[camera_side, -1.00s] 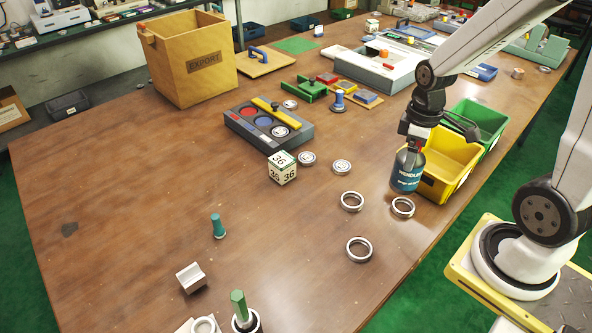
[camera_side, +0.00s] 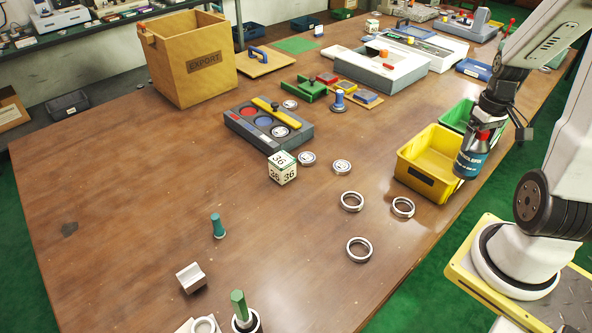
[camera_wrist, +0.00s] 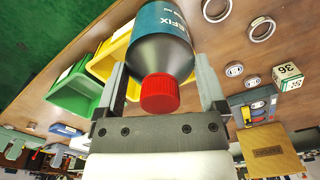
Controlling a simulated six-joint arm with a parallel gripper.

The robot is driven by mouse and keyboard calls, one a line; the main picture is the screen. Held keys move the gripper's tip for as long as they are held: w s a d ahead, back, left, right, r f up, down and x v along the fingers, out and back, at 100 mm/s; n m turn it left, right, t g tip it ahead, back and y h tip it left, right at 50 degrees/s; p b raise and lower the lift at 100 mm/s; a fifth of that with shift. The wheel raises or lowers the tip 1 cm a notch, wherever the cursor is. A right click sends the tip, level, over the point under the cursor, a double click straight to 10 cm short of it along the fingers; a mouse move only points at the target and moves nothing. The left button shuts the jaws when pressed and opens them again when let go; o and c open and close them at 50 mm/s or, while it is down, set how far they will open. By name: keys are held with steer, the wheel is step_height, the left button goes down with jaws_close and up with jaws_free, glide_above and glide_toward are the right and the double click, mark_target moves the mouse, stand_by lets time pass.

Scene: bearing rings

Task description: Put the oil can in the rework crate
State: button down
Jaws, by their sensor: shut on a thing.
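The oil can (camera_side: 470,163) is a dark blue bottle with a red cap; in the wrist view (camera_wrist: 160,55) its cap points toward my palm. My gripper (camera_side: 484,138) is shut on it, and its two fingers flank the can in the wrist view (camera_wrist: 163,88). The can hangs upright or slightly tilted and overlaps the right end of the yellow crate (camera_side: 420,181) in the side view. Behind it stands a green crate (camera_side: 457,113), partly hidden by my arm. The yellow crate has a dark label, unreadable here; I cannot tell which crate is for rework.
Metal rings (camera_side: 403,207) lie on the table left of and below the yellow crate. A white cube marked 36 (camera_side: 282,167) and a grey tray with a yellow bar (camera_side: 268,128) stand farther left. The table's right edge runs close by the crates.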

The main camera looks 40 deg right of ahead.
steer(key=shift+s+d, duration=0.3)
steer(key=shift+s, duration=0.05)
steer(key=shift+w+d, duration=0.1)
steer(key=w+d+f, duration=0.9)
steer(key=shift+w+f, duration=0.15)
steer(key=shift+w, duration=0.25)
steer(key=shift+f, duration=0.1)
stand_by(0.3)
steer(key=shift+w+d+f, duration=0.1)
steer(key=shift+f, duration=0.8)
steer(key=shift+w+d+f, duration=0.1)
steer(key=shift+f, duration=0.75)
steer(key=shift+f, duration=0.1)
